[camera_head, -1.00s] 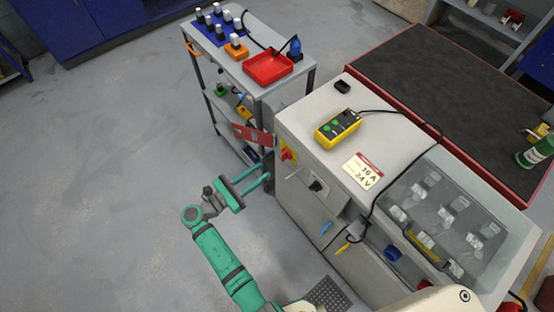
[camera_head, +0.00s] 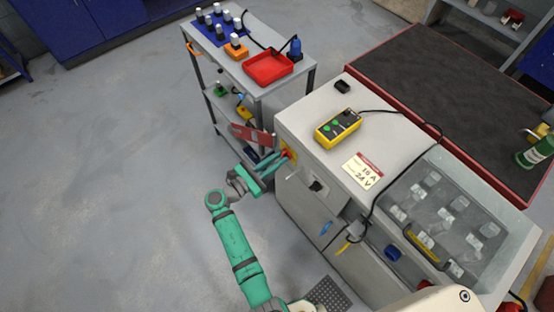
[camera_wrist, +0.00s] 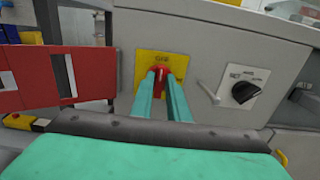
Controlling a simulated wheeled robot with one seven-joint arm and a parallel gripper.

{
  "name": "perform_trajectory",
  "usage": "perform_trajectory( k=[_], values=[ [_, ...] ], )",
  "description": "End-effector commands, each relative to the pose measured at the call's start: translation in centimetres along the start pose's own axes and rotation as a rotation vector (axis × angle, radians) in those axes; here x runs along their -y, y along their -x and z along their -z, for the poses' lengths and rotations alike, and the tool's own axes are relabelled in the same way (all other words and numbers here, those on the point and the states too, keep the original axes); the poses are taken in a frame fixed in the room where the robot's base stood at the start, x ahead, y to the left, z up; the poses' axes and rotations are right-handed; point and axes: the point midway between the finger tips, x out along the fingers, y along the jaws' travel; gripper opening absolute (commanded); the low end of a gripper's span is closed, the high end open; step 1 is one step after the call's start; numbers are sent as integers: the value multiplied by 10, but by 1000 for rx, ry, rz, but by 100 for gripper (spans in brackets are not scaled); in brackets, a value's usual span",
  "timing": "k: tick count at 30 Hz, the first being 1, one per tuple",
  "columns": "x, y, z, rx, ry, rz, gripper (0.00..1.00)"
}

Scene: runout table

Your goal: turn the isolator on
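The isolator is a red handle (camera_wrist: 161,72) on a yellow plate (camera_wrist: 151,62) on the grey cabinet's side face. It also shows in the head view as the red isolator handle (camera_head: 287,155), partly covered by my fingers. My gripper (camera_wrist: 161,77) has its two green fingers pointing at the handle, one on each side of it. In the head view my gripper (camera_head: 284,161) is right at the plate. The fingers stand apart with red between them. Whether they press on the handle cannot be told. The handle's lower part is hidden by the fingers.
A black rotary switch (camera_wrist: 246,91) and a light lever (camera_wrist: 208,93) sit right of the isolator. A red panel (camera_wrist: 58,79) stands out on the left. A shelf cart (camera_head: 228,62) is behind. A yellow control box (camera_head: 337,128) lies on the cabinet. The left floor is free.

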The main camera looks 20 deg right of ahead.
Motion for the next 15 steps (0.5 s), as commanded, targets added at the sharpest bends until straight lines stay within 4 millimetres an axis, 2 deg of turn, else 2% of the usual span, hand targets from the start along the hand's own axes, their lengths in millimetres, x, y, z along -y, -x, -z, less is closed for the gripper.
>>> perform_trajectory(
  k=[15],
  values=[
    [0, 1, 0, 0, -58, 0, 0]
  ],
)
